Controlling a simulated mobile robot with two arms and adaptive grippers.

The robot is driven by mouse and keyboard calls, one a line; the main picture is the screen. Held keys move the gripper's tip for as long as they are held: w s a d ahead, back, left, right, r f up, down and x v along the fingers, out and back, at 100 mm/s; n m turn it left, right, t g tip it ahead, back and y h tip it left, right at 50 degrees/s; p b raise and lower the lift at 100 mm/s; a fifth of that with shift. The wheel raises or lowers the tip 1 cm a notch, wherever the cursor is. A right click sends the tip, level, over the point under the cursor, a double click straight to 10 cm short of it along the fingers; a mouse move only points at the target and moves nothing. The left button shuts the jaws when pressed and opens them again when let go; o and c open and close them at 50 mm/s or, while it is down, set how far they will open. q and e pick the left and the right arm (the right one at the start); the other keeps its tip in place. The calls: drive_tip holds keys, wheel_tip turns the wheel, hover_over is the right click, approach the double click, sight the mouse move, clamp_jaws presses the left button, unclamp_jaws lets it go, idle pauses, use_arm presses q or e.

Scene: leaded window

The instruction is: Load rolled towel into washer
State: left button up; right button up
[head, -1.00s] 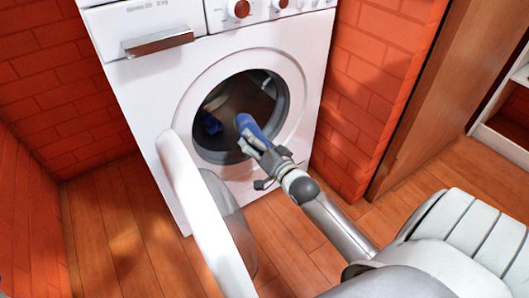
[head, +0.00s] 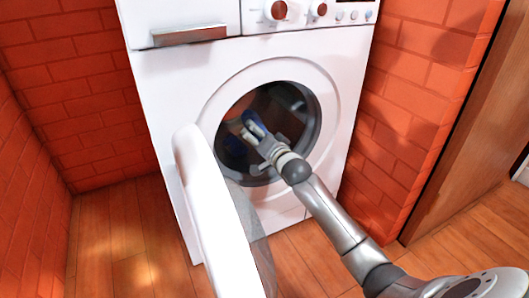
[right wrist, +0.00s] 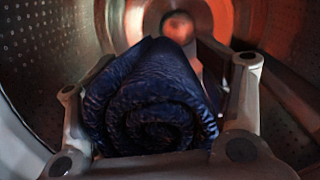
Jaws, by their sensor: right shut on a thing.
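The rolled towel is dark blue. In the right wrist view the towel (right wrist: 150,100) sits between the two fingers of my right gripper (right wrist: 155,110), its spiral end facing the camera. In the head view a small part of the towel (head: 257,122) shows beyond my right gripper (head: 256,133), which is at the round opening of the white washer (head: 165,110). The gripper is shut on the towel and reaches into the drum. The perforated metal drum wall (right wrist: 55,40) surrounds it in the right wrist view. My left gripper is not in view.
The washer door (head: 215,205) stands open at the lower left of the opening. Red brick walls (head: 70,80) stand on both sides. Wooden floor (head: 120,240) is clear at the left.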

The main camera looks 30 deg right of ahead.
drive_tip(key=w+b, duration=0.3)
drive_tip(key=w, duration=0.1)
drive_tip(key=shift+d+f, duration=0.15)
drive_tip(key=shift+f, duration=0.1)
drive_tip(key=shift+w+f+b, duration=0.85)
drive_tip(key=shift+w+f, duration=0.2)
drive_tip(key=shift+w, duration=0.1)
drive_tip(key=shift+w+d+f+b, duration=0.1)
drive_tip(key=shift+w+f+b, duration=0.3)
drive_tip(key=shift+w+f, duration=0.3)
drive_tip(key=shift+s, duration=0.1)
drive_tip(key=o, duration=1.2)
drive_tip(key=shift+s, duration=0.1)
drive_tip(key=s, duration=0.7)
drive_tip(key=s+r, duration=0.1)
drive_tip(key=s, duration=0.3)
drive_tip(key=shift+s+a, duration=0.35)
